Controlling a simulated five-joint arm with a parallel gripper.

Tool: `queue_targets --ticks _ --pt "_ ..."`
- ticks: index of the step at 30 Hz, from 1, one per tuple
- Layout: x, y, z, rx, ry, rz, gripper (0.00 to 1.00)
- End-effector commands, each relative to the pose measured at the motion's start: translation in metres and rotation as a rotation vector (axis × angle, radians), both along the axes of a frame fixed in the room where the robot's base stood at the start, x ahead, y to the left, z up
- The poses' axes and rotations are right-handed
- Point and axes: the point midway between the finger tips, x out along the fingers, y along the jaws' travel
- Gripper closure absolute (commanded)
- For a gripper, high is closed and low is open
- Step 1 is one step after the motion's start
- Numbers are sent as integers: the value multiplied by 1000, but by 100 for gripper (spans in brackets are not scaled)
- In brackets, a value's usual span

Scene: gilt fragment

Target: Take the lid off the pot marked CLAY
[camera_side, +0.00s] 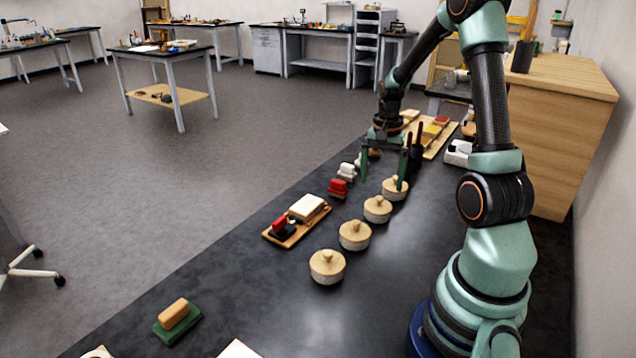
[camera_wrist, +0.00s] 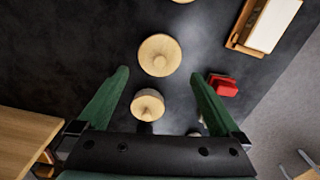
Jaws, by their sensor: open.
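Several round pots with pale wooden lids and small knobs stand in a row on the dark bench: the nearest pot (camera_side: 327,267), a second pot (camera_side: 354,236), a third pot (camera_side: 378,209) and the farthest pot (camera_side: 395,189). No marking is legible, so I cannot tell which one says CLAY. All of them have lids on. My gripper (camera_side: 382,183) is open, pointing down by the farthest pot, one finger overlapping its lid in the side view. In the wrist view my gripper (camera_wrist: 160,73) has one lidded pot (camera_wrist: 147,104) between its green fingers and another lidded pot (camera_wrist: 159,55) ahead. Nothing is held.
A wooden tray (camera_side: 284,241) with a pale block and a red-and-black piece lies left of the pots. A red block (camera_side: 338,187) sits near the farthest pot. A green-based block (camera_side: 177,319) lies at front left. A board of coloured blocks (camera_side: 441,134) lies behind.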

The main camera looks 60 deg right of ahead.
Motion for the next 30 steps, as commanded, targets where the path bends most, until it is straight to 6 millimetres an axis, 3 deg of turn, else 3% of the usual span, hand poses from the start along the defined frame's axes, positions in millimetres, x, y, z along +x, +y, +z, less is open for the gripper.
queue_targets --ticks 8,16,26,30 --pt "-1 0 -22 2 1 1 0" --pt "-1 -2 -58 2 2 2 0" --pt "0 -2 -64 -1 -1 2 0" --pt "0 -2 -64 -1 -1 2 54"
